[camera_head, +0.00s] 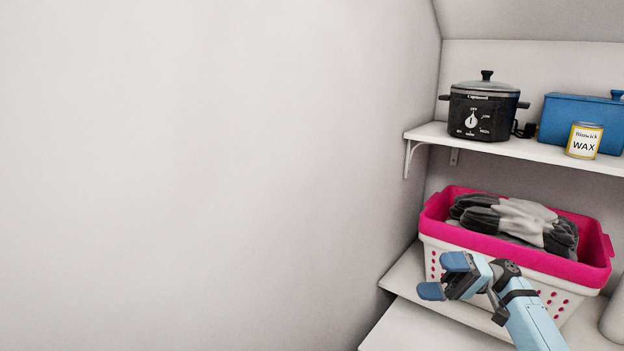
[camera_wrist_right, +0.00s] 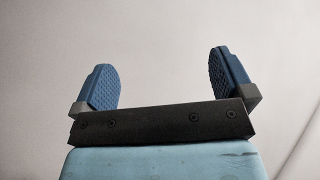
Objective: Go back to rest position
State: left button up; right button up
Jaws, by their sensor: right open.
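My right gripper (camera_head: 443,276) is in the lower right of the head view, in front of the pink and white laundry basket. Its two blue fingers are apart with nothing between them. The right wrist view also shows the open, empty gripper (camera_wrist_right: 163,82), with only plain wall beyond the fingers. My left gripper is not in view.
The laundry basket (camera_head: 434,224) holds grey and black cloth items (camera_head: 524,215) and stands on a white lower surface (camera_head: 408,274). A shelf (camera_head: 434,132) above carries a black slow cooker (camera_head: 481,113), a wax tin (camera_head: 584,141) and a blue box (camera_head: 565,113). Bare wall (camera_head: 200,170) fills the left.

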jog(key=w+d+f+m+t+h, duration=0.65)
jog(key=w+f+t+h, duration=0.4)
jog(key=w+t, duration=0.2)
jog(key=w+d+r+n+t+h, duration=0.2)
jog(key=w+d+r+t+h, duration=0.15)
jog(key=d+h, duration=0.2)
jog(key=w+d+r+n+t+h, duration=0.2)
jog(key=d+r+t+h, duration=0.2)
jog(key=d+h, duration=0.15)
jog(key=s+a+f+g+y, duration=0.2)
jog(key=s+a+f, duration=0.4)
jog(key=s+f, duration=0.4)
jog(key=s+a+f+g+y, duration=0.1)
jog(key=s+a+f, duration=0.5)
jog(key=s+f, duration=0.5)
jog(key=s+a+f+g, duration=0.1)
jog(key=s+a+f, duration=0.2)
jog(key=s, duration=0.6)
jog(key=s+a+f+g+y, duration=0.1)
jog(key=s+a+f, duration=0.3)
jog(key=s, duration=0.6)
jog(key=s+a+f+g+y, duration=0.1)
jog(key=s+a+f, duration=0.3)
jog(key=s, duration=0.5)
jog(key=shift+s+a+g, duration=0.25)
jog(key=shift+a+g, duration=0.05)
jog(key=shift+a, duration=0.05)
